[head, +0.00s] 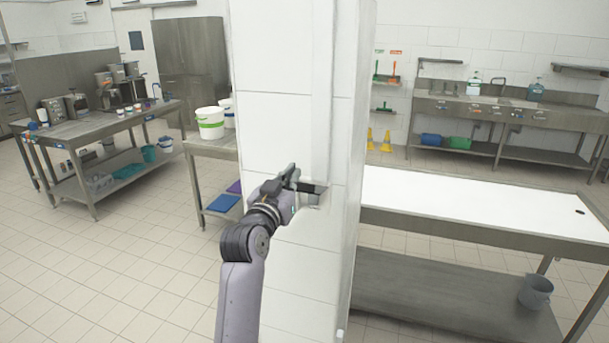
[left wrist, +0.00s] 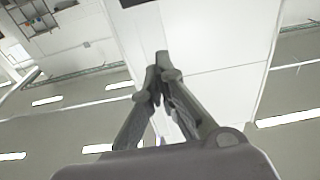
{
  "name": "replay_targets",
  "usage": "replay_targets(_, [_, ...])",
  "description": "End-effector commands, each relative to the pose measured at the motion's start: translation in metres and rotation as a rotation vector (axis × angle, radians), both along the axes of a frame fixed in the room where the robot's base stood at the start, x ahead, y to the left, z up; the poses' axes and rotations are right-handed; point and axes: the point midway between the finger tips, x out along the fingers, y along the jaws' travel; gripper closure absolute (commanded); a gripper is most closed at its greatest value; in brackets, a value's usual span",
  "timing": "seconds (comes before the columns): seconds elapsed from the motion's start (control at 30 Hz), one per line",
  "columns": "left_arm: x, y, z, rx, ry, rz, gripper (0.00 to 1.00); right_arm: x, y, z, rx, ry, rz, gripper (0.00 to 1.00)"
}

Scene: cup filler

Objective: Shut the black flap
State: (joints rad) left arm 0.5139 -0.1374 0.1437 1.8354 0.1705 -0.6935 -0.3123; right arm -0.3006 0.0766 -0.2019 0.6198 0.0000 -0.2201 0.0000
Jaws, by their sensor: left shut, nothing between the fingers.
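The black flap (head: 313,188) is a small dark plate on a grey fitting on the white tiled pillar (head: 289,110). It appears to stick out from the pillar's face, but its angle is hard to tell. My left gripper (head: 293,171) is shut and empty, just left of the flap and slightly above it. It hides part of the flap; I cannot tell whether they touch. In the left wrist view the fingers (left wrist: 162,68) meet in front of white tiles. A dark patch at that view's top edge may be the flap. My right gripper is not in view.
A white-topped table (head: 470,203) stands right of the pillar, with a grey bucket (head: 535,291) on its lower shelf. On the left are a steel bench (head: 75,130) with several machines and a table with a white bucket (head: 210,122). The tiled floor at front left is clear.

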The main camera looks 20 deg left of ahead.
Motion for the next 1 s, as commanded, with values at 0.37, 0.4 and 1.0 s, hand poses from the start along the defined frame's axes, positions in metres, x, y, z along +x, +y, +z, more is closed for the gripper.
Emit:
replay_targets(0.37, [0.062, -0.003, 0.009, 0.000, 0.002, -0.001, 1.00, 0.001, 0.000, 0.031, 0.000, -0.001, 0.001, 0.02])
replay_targets(0.4, [0.068, -0.003, 0.010, 0.001, 0.001, -0.001, 1.00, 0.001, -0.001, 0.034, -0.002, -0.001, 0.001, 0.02])
replay_targets(1.0, [0.063, -0.003, -0.033, 0.000, 0.000, -0.001, 1.00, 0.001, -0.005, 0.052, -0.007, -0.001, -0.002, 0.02])
